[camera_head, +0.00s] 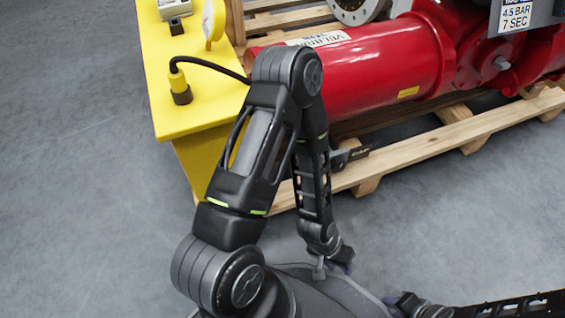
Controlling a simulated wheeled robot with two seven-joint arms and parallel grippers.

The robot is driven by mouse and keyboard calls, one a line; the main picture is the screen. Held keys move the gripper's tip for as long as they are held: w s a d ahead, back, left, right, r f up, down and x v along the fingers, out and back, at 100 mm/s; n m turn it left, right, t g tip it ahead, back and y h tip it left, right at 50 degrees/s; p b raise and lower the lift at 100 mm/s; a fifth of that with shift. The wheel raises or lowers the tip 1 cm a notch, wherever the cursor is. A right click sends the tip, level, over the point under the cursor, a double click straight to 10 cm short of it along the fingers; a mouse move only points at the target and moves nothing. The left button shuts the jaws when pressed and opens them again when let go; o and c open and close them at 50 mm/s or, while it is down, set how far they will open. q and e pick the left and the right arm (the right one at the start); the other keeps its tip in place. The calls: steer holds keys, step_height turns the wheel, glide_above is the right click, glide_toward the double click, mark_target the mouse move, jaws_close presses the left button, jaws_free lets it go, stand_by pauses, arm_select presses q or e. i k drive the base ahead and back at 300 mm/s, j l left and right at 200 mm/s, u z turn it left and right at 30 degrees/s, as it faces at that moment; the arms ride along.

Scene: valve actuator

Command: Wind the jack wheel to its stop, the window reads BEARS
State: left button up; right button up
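I cannot make out the jack wheel or a window reading BEARS in the head view. A red valve actuator cylinder (385,65) with a white name label lies on a wooden pallet. My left arm rises from the bottom centre, bends at the elbow in front of the cylinder's left end and folds back down. A small dark piece with lettering shows behind its forearm, over the pallet edge; I cannot tell what it belongs to. I cannot make out the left gripper's fingers. Only dark links of my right arm show at the bottom right; its gripper is out of view.
A yellow stand (185,115) at the upper left carries a cable plug (180,90) and a small grey box (174,8). A grey sign (520,15) reads 4.5 BAR, 7 SEC. The wooden pallet (430,147) edges the open grey floor.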

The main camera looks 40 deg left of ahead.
mark_target(338, 164)
steer(key=i+u, duration=0.1)
steer(key=u, duration=0.4)
steer(key=l+u, duration=0.1)
steer(key=u, duration=0.35)
steer(key=i+l+u, duration=0.1)
steer(key=u, duration=0.4)
steer(key=l+u, duration=0.1)
steer(key=u, duration=0.35)
steer(key=l+u, duration=0.15)
steer(key=u, duration=0.35)
steer(key=l+u, duration=0.15)
steer(key=u, duration=0.35)
steer(key=k+l+u, duration=0.1)
steer(key=l+u, duration=0.25)
steer(key=k+l+u, duration=0.1)
steer(key=l+u, duration=0.25)
steer(key=k+l+u, duration=0.2)
steer(key=l+u, duration=0.2)
steer(key=k+l+u, duration=0.2)
steer(key=l+u, duration=0.15)
steer(key=k+l+u, duration=0.1)
steer(key=k+l, duration=0.75)
steer(key=k+j, duration=0.2)
steer(key=i+l, duration=0.15)
